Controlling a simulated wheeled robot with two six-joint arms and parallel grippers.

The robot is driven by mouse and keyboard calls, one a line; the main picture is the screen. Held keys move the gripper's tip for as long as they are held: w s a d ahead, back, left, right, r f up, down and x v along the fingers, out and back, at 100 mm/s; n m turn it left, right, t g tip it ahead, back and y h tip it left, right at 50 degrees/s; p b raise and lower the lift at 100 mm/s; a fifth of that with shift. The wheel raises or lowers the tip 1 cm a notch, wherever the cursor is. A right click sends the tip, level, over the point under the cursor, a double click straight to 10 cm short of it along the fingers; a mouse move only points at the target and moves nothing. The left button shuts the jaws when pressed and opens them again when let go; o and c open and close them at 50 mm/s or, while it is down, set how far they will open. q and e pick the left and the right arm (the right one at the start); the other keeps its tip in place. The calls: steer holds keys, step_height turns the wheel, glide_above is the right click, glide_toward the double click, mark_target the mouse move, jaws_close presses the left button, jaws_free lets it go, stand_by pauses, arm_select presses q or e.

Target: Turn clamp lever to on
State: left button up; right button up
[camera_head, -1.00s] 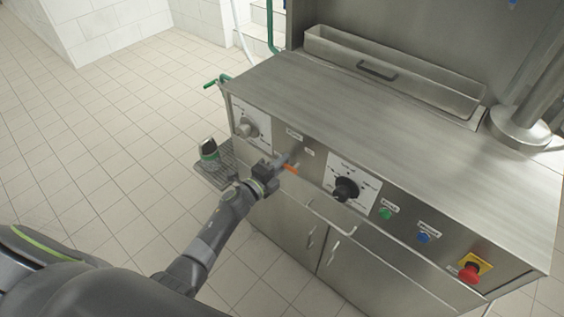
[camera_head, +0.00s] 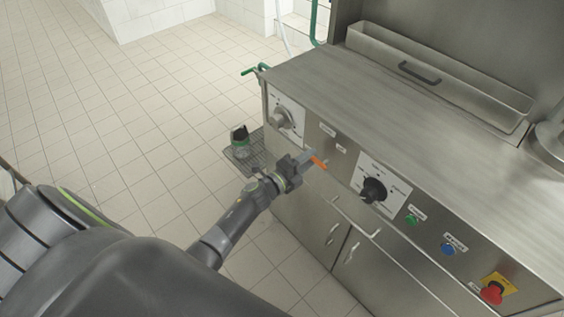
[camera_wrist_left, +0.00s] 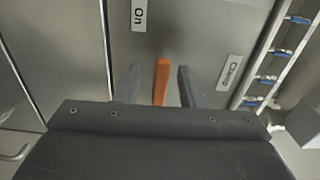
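The orange clamp lever (camera_head: 319,161) sticks out from the front panel of the steel machine. In the left wrist view the lever (camera_wrist_left: 161,82) stands between the two fingers of my left gripper (camera_wrist_left: 158,72), with a gap on each side. The fingers are open and do not visibly touch it. In the head view my left gripper (camera_head: 308,158) is at the panel, just left of the lever. The "On" label (camera_wrist_left: 139,15) is above and left of the lever in the wrist view, and the "Clamp" label (camera_wrist_left: 229,73) is to its right. My right gripper is not in view.
A grey knob (camera_head: 282,118) sits left of the lever and a black knob (camera_head: 373,190) to its right. Further right are a green button (camera_head: 411,219), a blue button (camera_head: 447,249) and a red emergency stop (camera_head: 492,292). A cup (camera_head: 240,141) stands on a low grate (camera_head: 257,157).

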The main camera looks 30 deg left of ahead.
arm_select(q)
steer(key=b+v, duration=0.1)
steer(key=v, duration=1.4)
steer(key=shift+s, duration=0.4)
steer(key=shift+a+r, duration=0.1)
steer(key=shift+a, duration=0.05)
